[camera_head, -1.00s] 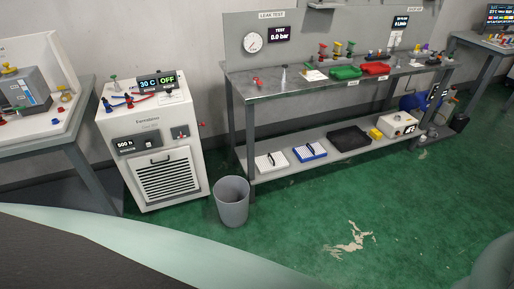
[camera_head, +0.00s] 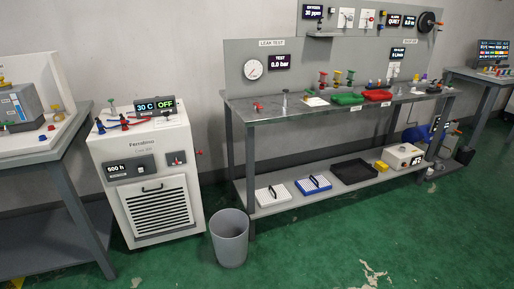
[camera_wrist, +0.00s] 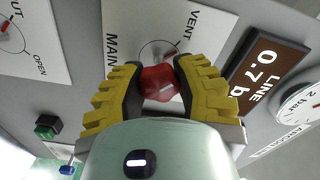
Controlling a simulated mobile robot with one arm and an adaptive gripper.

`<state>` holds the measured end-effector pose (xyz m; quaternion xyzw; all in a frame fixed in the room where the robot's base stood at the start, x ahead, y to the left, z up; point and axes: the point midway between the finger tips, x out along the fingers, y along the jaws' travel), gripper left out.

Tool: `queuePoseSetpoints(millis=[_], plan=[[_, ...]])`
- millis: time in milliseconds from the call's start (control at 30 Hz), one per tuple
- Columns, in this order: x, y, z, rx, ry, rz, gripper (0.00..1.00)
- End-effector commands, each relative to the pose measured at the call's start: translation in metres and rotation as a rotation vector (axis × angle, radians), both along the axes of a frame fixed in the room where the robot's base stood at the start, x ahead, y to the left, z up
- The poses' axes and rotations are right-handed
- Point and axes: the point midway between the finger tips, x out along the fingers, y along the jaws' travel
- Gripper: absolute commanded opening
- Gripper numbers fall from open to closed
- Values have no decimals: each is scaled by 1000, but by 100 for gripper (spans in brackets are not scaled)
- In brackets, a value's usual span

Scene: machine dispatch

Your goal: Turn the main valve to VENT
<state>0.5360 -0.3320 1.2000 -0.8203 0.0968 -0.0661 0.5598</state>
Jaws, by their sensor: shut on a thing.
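The main valve's red handle (camera_wrist: 158,82) is in the middle of the wrist view, on a white plate (camera_wrist: 122,22) lettered MAIN and VENT. The VENT lettering is above and to the right of the handle. My gripper (camera_wrist: 159,88) has its yellow-backed fingers on both sides of the handle and is shut on it. A short pale mark shows on the handle. The fingers hide part of the plate, and I cannot tell which position the valve points to. My gripper is not in the head view, and I cannot pick out the main valve there.
In the wrist view, a LINE display (camera_wrist: 265,68) reads 0.7 b beside a round gauge (camera_wrist: 302,105). Another valve plate (camera_wrist: 35,45) and a green button (camera_wrist: 47,127) are at left. The head view shows a leak-test bench (camera_head: 300,113), a chiller (camera_head: 150,170) and a bin (camera_head: 229,238).

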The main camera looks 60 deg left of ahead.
Motion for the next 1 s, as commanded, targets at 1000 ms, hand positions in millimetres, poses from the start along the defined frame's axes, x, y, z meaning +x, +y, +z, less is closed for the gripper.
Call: queuePoseSetpoints(millis=[1000], plan=[[-1,-1,2,-214,48,-5,36]])
